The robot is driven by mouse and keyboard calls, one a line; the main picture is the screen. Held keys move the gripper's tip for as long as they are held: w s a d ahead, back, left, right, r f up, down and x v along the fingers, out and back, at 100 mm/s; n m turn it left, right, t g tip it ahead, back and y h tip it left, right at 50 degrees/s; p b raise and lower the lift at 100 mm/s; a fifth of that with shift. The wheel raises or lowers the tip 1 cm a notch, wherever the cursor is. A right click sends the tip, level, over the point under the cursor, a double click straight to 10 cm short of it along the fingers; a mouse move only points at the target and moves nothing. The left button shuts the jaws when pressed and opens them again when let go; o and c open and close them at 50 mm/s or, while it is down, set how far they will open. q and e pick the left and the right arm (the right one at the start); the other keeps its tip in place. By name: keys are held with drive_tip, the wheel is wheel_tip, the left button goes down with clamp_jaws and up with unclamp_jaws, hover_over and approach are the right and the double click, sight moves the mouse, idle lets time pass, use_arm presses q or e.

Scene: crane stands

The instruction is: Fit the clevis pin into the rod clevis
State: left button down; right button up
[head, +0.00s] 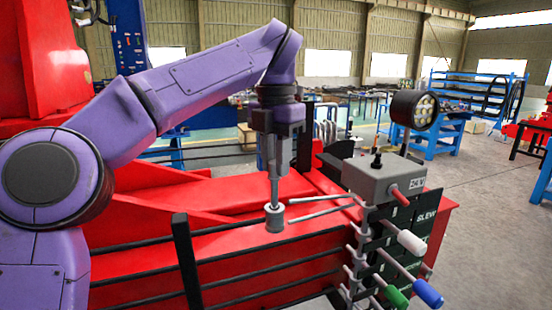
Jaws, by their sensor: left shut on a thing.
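My left gripper (274,168) comes down from the purple arm at the centre of the head view, with its fingers pointing down. It is shut on a slim grey pin-like piece (273,190), which I take for the clevis pin. A short grey cylinder (274,220) shows at its lower end; I cannot tell whether it is part of the pin or a separate fitting. Two thin grey rods (318,198) run from near this cylinder to the valve block at right. I cannot make out the rod clevis with certainty. My right gripper is not in view.
A grey valve block (372,178) with red, white, blue and green knobbed levers stands close to the right. A round lamp (414,109) rises behind it. Red crane beams (180,205) and black rails lie below and behind the gripper. Open floor (495,200) shows at far right.

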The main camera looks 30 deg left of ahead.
sight(276, 202)
use_arm(q)
drive_tip(key=shift+f+b, duration=2.6)
drive_tip(key=shift+f, duration=0.55)
drive_tip(key=c, duration=0.9)
unclamp_jaws()
drive_tip(key=shift+o, duration=0.2)
drive_tip(key=shift+r, duration=0.1)
wheel_tip(276, 202, up, 5)
drive_tip(key=p, duration=0.5)
drive_tip(key=shift+p, duration=0.35)
